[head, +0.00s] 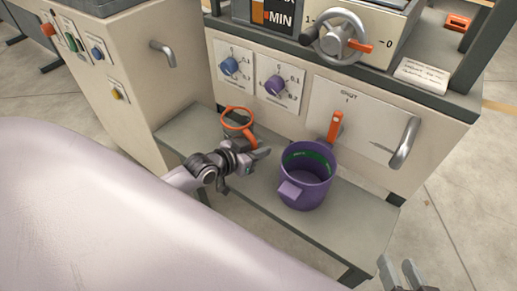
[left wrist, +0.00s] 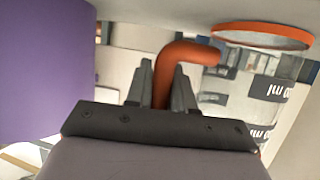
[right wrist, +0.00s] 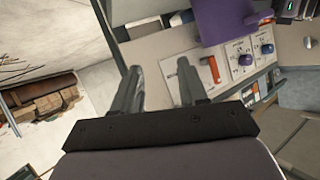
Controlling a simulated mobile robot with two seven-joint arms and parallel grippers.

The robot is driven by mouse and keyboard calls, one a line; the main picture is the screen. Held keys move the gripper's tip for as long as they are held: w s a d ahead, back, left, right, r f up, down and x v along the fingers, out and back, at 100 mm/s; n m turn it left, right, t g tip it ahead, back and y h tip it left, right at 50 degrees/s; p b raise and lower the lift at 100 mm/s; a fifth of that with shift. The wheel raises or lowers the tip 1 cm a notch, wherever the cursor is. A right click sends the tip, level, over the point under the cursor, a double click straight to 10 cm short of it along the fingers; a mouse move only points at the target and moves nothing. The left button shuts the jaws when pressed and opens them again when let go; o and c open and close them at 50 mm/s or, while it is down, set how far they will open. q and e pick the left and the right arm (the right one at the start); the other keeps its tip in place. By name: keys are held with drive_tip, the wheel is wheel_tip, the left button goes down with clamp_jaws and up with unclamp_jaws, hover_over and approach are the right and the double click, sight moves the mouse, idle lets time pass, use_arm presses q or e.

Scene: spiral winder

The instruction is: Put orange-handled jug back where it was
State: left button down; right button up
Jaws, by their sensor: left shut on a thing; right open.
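The orange-handled jug (head: 238,118) has an orange rim and a clear body with dark markings. In the head view it is over the left part of the grey shelf (head: 185,128), in front of the panel with the knobs. My left gripper (head: 258,154) is shut on its orange handle; the left wrist view shows the handle (left wrist: 182,62) between the fingers and the rim (left wrist: 262,37) beyond. The jug's base is hidden, so I cannot tell whether it touches the shelf. My right gripper (head: 402,272) is open and empty, low at the right, apart from the shelf.
A purple pot (head: 292,192) with a green band inside stands on the shelf, right of the jug and close to my left gripper. An orange lever (head: 335,126) and a grey bar handle (head: 404,143) stick out above the shelf. Blue and purple knobs are behind the jug.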

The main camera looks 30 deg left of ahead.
use_arm(q)
drive_tip(key=c, duration=1)
unclamp_jaws()
drive_tip(key=shift+r, duration=0.15)
drive_tip(key=shift+s+a+r+p, duration=0.15)
drive_tip(key=shift+s+p, duration=0.2)
drive_tip(key=shift+s, duration=0.05)
drive_tip(key=shift+p+v, duration=2)
drive_tip(key=shift+v, duration=3.55)
use_arm(e)
drive_tip(key=shift+s+d+r+h, duration=0.1)
drive_tip(key=shift+s+d+h, duration=0.15)
drive_tip(key=shift+d, duration=0.3)
drive_tip(key=shift+s+d+r+h, duration=0.2)
drive_tip(key=shift+d+h, duration=0.15)
drive_tip(key=shift+d, duration=0.25)
drive_tip(key=shift+s+d+r+h, duration=0.1)
drive_tip(key=shift+s+d+h, duration=0.15)
drive_tip(key=shift+d, duration=0.3)
drive_tip(key=shift+f, duration=0.1)
